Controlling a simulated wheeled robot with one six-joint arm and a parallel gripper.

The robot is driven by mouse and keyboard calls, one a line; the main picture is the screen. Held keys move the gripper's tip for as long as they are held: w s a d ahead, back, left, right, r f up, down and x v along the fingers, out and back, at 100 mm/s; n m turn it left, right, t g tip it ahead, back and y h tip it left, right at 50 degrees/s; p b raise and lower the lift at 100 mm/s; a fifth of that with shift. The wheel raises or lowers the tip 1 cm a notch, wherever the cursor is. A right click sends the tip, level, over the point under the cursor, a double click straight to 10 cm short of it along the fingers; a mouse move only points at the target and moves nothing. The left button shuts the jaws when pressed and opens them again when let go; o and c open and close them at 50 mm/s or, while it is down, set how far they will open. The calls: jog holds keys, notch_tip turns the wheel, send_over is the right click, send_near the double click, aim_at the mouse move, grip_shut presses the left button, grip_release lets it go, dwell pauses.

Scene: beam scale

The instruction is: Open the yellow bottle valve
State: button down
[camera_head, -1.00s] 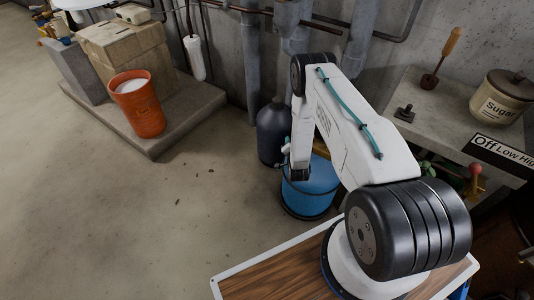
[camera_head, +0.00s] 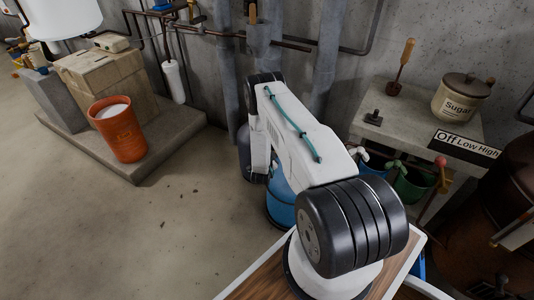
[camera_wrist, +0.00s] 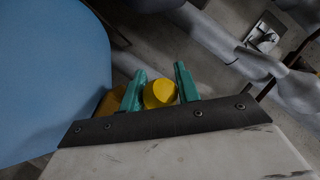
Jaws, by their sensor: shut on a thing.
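In the wrist view, a rounded yellow valve part (camera_wrist: 158,94) sits between the two green fingers of my gripper (camera_wrist: 159,72). The fingers are shut on it, one on each side. A duller yellow-orange piece (camera_wrist: 108,103) shows behind the left finger. What the valve is fixed to is hidden by the fingers and the gripper body. In the head view my arm hides the gripper and the valve. A dark bottle (camera_head: 243,150) stands by the wall, partly behind my arm.
A blue container (camera_head: 281,205) stands close below my arm; a large blue surface (camera_wrist: 45,75) fills the left of the wrist view. Pipes (camera_head: 228,70) run along the wall. An orange bucket (camera_head: 118,130) stands left on a slab. Floor at left is free.

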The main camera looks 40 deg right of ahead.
jog(key=c, duration=1)
grip_release()
jog(key=shift+d, duration=0.1)
jog(key=v, duration=0.7)
jog(key=shift+s+a+r, duration=0.1)
jog(key=shift+s+a, duration=0.15)
jog(key=shift+a, duration=0.05)
